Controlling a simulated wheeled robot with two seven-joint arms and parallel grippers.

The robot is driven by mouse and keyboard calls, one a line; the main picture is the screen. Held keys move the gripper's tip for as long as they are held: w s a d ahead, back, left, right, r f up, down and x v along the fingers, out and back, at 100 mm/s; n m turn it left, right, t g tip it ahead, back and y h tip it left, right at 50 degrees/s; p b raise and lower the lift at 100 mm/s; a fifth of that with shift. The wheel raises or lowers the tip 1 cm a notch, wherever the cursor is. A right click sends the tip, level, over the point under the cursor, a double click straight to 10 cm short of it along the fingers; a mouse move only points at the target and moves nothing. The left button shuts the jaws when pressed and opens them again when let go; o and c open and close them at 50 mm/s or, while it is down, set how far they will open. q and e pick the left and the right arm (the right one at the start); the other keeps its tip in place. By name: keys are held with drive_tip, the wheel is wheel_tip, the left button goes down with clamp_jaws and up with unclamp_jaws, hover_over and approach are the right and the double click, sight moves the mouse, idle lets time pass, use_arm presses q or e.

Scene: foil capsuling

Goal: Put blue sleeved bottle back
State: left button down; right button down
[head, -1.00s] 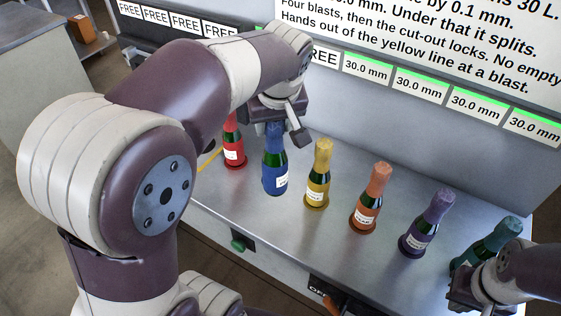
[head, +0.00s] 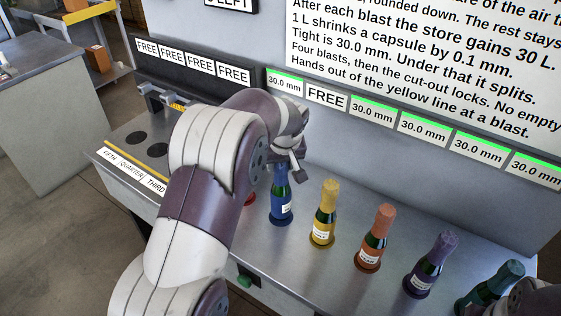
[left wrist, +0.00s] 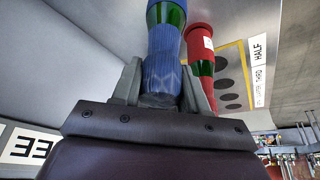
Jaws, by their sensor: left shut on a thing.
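The blue sleeved bottle (head: 281,207) is upright in the row, over a dark blue round base. I cannot tell whether it touches that base. My left gripper (head: 291,168) is shut on its blue-sleeved neck from above. In the left wrist view the blue sleeve (left wrist: 161,76) sits between the two fingers, with green glass beyond. The red bottle (left wrist: 201,50) stands beside it there; in the head view my left arm hides most of it. Part of my right arm (head: 535,300) shows at the bottom right corner, by the teal bottle; its fingers are not clear.
Yellow (head: 325,212), orange (head: 375,238), purple (head: 431,264) and teal (head: 490,287) bottles continue the row to the right. A sign behind reads FREE (head: 327,98), between 30.0 mm signs. A yellow line (head: 135,160) and dark round spots mark the bench's left end.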

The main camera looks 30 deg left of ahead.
use_arm(q)
drive_tip(key=shift+w+f, duration=0.1)
drive_tip(key=shift+f, duration=0.6)
drive_tip(key=c, duration=0.6)
unclamp_jaws()
drive_tip(key=b+v, duration=0.2)
drive_tip(key=v, duration=1)
drive_tip(key=s+d+f+m+h, duration=0.1)
drive_tip(key=s+d+f+m, duration=0.1)
drive_tip(key=s+f, duration=0.3)
drive_tip(key=s+d+f+m+g+h, duration=0.1)
drive_tip(key=s+d+f+m, duration=0.2)
drive_tip(key=s+d+f, duration=0.1)
drive_tip(key=s+d+f+m+g+h, duration=0.1)
drive_tip(key=s+d+f+m, duration=0.2)
drive_tip(key=s+f, duration=0.3)
drive_tip(key=shift+s+d, duration=0.2)
drive_tip(key=shift+s, duration=0.75)
